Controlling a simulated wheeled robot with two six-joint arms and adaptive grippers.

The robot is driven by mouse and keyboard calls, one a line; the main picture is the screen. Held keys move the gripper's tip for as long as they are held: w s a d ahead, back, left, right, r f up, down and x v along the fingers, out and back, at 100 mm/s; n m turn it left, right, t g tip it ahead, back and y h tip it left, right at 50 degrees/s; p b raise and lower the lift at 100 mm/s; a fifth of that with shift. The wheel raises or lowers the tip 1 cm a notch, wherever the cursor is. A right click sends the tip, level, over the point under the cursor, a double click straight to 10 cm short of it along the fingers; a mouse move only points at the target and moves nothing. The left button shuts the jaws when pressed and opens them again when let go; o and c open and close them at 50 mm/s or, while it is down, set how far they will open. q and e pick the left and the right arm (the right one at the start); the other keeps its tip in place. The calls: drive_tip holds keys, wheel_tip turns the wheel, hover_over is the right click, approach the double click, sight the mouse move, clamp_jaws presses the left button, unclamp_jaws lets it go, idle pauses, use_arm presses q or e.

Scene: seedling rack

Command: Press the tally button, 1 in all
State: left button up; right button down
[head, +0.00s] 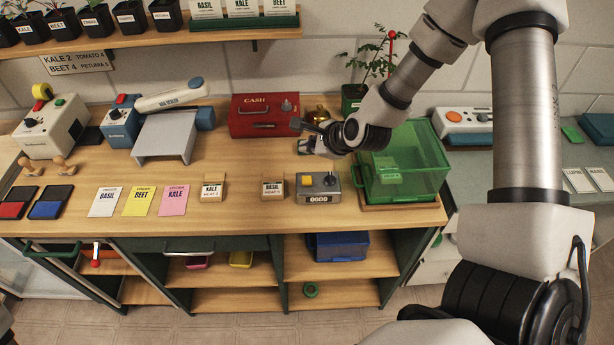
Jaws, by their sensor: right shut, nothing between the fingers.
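The tally counter (318,198) is a small grey box near the front edge of the wooden bench, right of centre. My right gripper (300,136) is shut and empty. It hangs above the bench, behind the counter in the picture and apart from it, with its fingers pointing left. My left gripper is not in view.
A green transparent box (425,165) stands right of the counter. A red cash box (258,117) and a brass bell (318,114) are behind. Seed packets and ink pads lie left.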

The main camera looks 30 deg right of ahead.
sight(303, 177)
drive_tip(key=shift+w+f, duration=0.1)
drive_tip(key=shift+f, duration=0.05)
wheel_tip(303, 177, down, 8)
drive_tip(key=b, duration=0.5)
drive_tip(key=shift+b, duration=0.3)
drive_tip(key=shift+f+b, duration=0.35)
drive_tip(key=shift+b, duration=0.25)
idle(0.4)
drive_tip(key=shift+f+b, duration=0.35)
drive_tip(key=shift+b, duration=0.2)
drive_tip(key=shift+f+b, duration=0.55)
drive_tip(key=shift+b, duration=0.1)
idle(0.5)
idle(0.3)
drive_tip(key=shift+r+p, duration=0.6)
drive_tip(key=shift+r, duration=0.35)
